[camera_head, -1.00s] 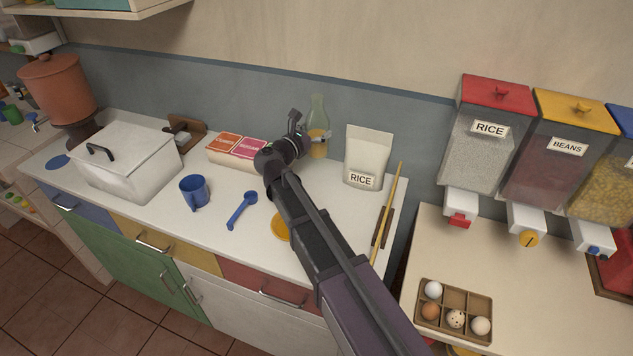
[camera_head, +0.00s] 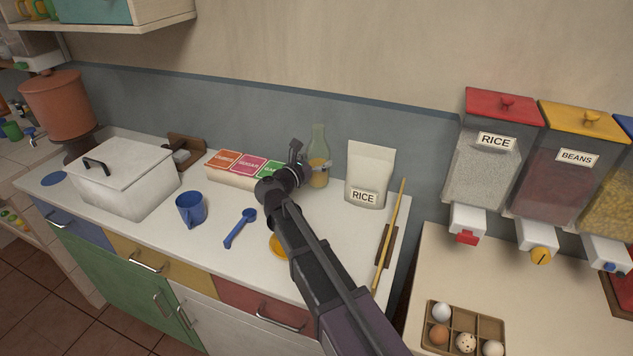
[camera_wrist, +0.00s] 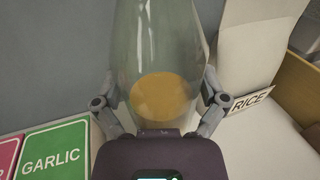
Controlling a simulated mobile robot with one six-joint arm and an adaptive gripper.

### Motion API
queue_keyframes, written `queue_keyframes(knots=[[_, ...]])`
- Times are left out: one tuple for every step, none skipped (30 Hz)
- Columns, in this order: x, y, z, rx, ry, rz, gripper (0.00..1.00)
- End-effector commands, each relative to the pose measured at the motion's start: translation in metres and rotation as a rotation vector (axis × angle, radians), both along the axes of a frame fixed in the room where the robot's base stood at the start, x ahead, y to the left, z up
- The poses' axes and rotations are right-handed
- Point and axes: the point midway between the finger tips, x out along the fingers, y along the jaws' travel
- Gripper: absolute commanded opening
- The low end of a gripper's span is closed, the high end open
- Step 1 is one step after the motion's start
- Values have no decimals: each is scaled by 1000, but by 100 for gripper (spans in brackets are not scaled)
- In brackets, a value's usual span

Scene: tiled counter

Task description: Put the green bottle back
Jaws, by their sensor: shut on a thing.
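The green bottle (camera_head: 318,150) is clear greenish glass with an orange-yellow patch low down. It stands upright at the back of the white counter, between the seasoning boxes and the rice bag. In the wrist view the bottle (camera_wrist: 158,55) fills the middle, its top cut off. My gripper (camera_wrist: 160,108) is shut on the bottle, with one finger on each side of its lower part. In the head view my gripper (camera_head: 312,168) reaches it from the front left, and my arm hides part of the counter. Whether the bottle's base touches the counter is hidden.
Seasoning boxes (camera_head: 238,168) lie close left of the bottle; a rice bag (camera_head: 369,172) stands right. A yellow disc (camera_head: 277,245) is partly behind my arm.

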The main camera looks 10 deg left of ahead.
Motion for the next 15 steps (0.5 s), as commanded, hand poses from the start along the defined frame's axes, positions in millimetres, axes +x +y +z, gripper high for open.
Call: queue_keyframes(knots=[[0,0,-8,-2,-1,0,31],[0,0,-11,-2,-1,0,31],[0,0,-13,-2,-1,0,31],[0,0,-14,-2,-1,0,31],[0,0,-16,-2,-1,0,31],[0,0,-17,-2,-1,-1,31],[0,0,-18,-2,-1,-1,31],[0,0,-18,-2,-1,-1,31],[0,-1,-18,-2,-1,-1,31],[0,-1,-19,-2,-1,-1,31],[0,-1,-18,-2,-1,-1,31],[0,-1,-18,-2,-1,-1,31],[0,-1,-18,-2,-1,-1,31],[0,-1,-18,-2,-1,-1,31],[0,-1,-18,-2,-1,-1,31]])
